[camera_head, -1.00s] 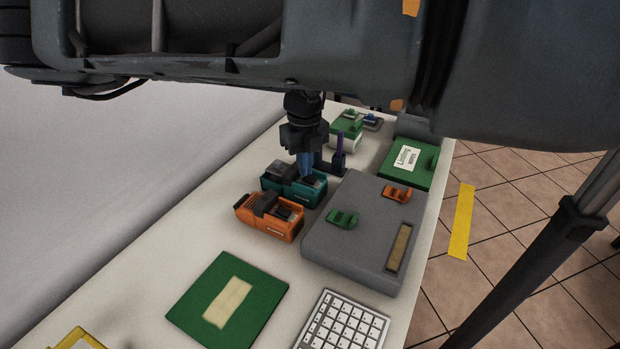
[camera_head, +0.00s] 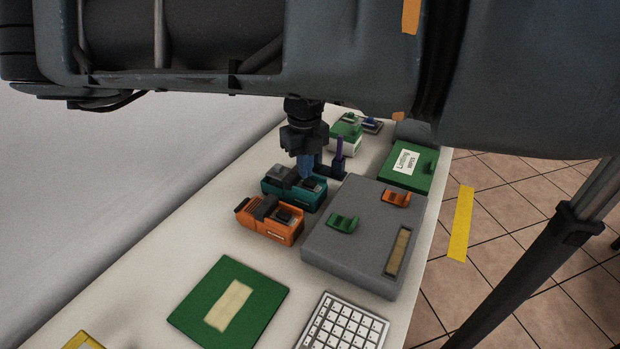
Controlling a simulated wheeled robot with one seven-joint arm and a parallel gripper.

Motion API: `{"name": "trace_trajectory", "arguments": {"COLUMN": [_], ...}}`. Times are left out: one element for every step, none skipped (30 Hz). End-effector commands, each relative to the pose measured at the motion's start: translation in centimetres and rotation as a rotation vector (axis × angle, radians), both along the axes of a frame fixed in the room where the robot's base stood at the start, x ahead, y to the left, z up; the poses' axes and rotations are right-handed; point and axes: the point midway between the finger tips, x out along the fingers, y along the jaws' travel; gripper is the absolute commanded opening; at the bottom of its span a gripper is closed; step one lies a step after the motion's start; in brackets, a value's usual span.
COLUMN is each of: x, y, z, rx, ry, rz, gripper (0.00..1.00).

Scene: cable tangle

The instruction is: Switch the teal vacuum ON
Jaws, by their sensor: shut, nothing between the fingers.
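The teal vacuum (camera_head: 290,197) is a small boxy unit with dark grey parts on top, lying on the white table behind an orange one of the same shape. My gripper (camera_head: 304,172) points down over the right part of its top, with shut, bluish fingers and nothing held. The fingertips are at or just above the dark top panel; I cannot tell if they touch. The switch and its position are too small to make out here.
The orange vacuum (camera_head: 270,220) stands close in front. A grey box (camera_head: 345,255) with green and orange rockers is close at right. A dark stand with a purple post (camera_head: 339,150) rises just behind. Green boxes lie farther back.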

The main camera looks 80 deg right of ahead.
Motion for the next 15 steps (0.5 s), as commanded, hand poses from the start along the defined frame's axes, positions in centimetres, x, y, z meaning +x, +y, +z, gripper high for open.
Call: {"name": "trace_trajectory", "arguments": {"x": [0.0, 0.0, 0.0, 0.0, 0.0, 0.0, 0.0, 0.0, 0.0, 0.0, 0.0, 0.0, 0.0, 0.0, 0.0], "y": [0.0, 0.0, 0.0, 0.0, 0.0, 0.0, 0.0, 0.0, 0.0, 0.0, 0.0, 0.0, 0.0, 0.0, 0.0], "z": [0.8, 1.0, 1.3, 1.5, 1.7, 1.9, 2.2, 2.4, 2.7, 2.9, 3.1, 3.4, 3.6, 3.8, 4.1], "rx": [-0.001, -0.001, 0.0, 0.0, 0.001, 0.001, 0.001, 0.001, 0.0, 0.0, 0.0, 0.0, 0.0, -0.001, 0.0], "ry": [0.001, 0.001, 0.001, 0.001, 0.001, 0.001, 0.001, 0.001, 0.001, 0.001, 0.001, 0.001, 0.001, 0.001, 0.0], "rz": [0.0, 0.0, 0.0, 0.0, 0.0, 0.0, 0.0, 0.0, 0.0, 0.0, 0.0, 0.0, 0.0, 0.0, 0.0], "gripper": [0.0, 0.0, 0.0, 0.0, 0.0, 0.0, 0.0, 0.0, 0.0, 0.0, 0.0, 0.0, 0.0, 0.0, 0.0]}}
